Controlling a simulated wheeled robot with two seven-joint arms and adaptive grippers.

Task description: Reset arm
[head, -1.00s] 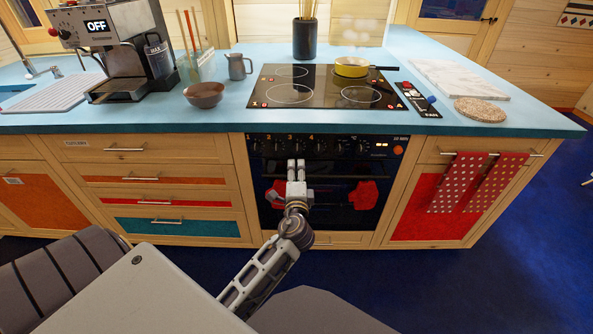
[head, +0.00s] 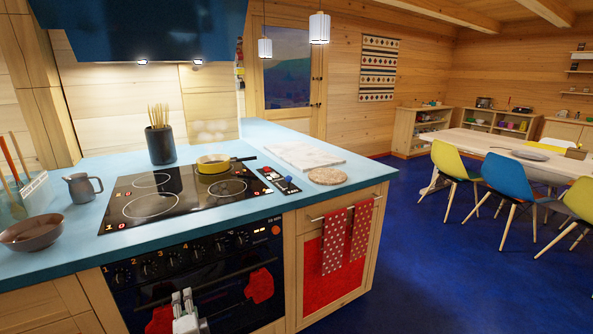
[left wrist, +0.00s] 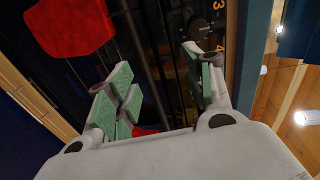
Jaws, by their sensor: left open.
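My left gripper (head: 184,304) shows at the bottom of the head view, in front of the black oven (head: 210,272). In the left wrist view its two green-padded fingers (left wrist: 165,90) are apart with nothing between them. The oven front lies beyond the fingers there, with a red mitt-shaped patch (left wrist: 68,25) at the upper left. My right gripper is in neither current view.
The blue counter (head: 80,255) carries a cooktop (head: 185,178) with a yellow pan (head: 213,165), a bowl (head: 32,232) and a jug (head: 82,188). Polka-dot towels (head: 334,242) hang at right. Chairs (head: 508,180) surround a table (head: 480,141). Blue floor (head: 420,270) is clear between.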

